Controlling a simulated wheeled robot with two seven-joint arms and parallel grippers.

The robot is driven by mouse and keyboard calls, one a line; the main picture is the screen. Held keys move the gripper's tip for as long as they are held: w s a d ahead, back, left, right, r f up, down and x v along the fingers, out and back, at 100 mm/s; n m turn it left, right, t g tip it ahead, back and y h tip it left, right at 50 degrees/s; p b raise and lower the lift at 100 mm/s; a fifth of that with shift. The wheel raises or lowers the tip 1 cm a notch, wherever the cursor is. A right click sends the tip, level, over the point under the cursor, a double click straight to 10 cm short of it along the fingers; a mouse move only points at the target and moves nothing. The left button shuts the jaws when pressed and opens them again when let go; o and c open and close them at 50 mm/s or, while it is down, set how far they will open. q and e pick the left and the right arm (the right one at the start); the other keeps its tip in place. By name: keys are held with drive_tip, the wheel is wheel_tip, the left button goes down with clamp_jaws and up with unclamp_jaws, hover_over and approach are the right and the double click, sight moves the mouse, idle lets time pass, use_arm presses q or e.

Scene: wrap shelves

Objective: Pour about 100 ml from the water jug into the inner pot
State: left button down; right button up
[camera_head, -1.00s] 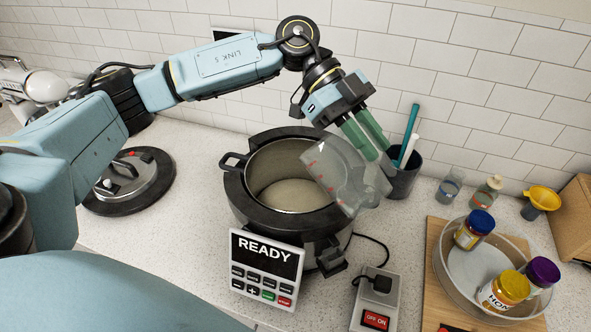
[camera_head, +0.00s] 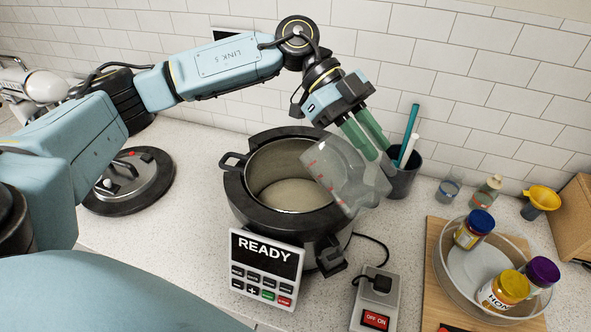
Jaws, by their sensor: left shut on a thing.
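The clear water jug (camera_head: 342,172) with red markings is tilted over the right rim of the inner pot (camera_head: 270,165). The inner pot sits in the black cooker (camera_head: 240,200), whose front panel (camera_head: 266,268) reads READY. The pot's bottom looks pale; I cannot tell the water level in it or in the jug. My right gripper is not in view.
The cooker's lid (camera_head: 130,182) lies on the counter at the left. A dark cup with utensils (camera_head: 402,178) stands behind the jug. A switch box (camera_head: 376,300) is at front right. A round pan (camera_head: 440,262) with several jars stands on a wooden board at the right.

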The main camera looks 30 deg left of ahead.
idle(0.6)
use_arm(q)
drive_tip(key=shift+s+d+r+y, duration=0.1)
drive_tip(key=shift+d+r+y, duration=0.15)
drive_tip(key=shift+d+y, duration=0.25)
drive_tip(key=shift+s+d+r+y, duration=0.1)
drive_tip(key=shift+d+r+y, duration=0.1)
drive_tip(key=shift+d+y, duration=0.25)
drive_tip(key=s+d+f+t+y+b, duration=0.1)
drive_tip(key=d+f+t+y+b, duration=0.1)
drive_tip(key=d+f+y, duration=0.5)
drive_tip(key=shift+d+f+y+b, duration=0.2)
drive_tip(key=shift+y+b, duration=0.3)
drive_tip(key=shift+y, duration=0.65)
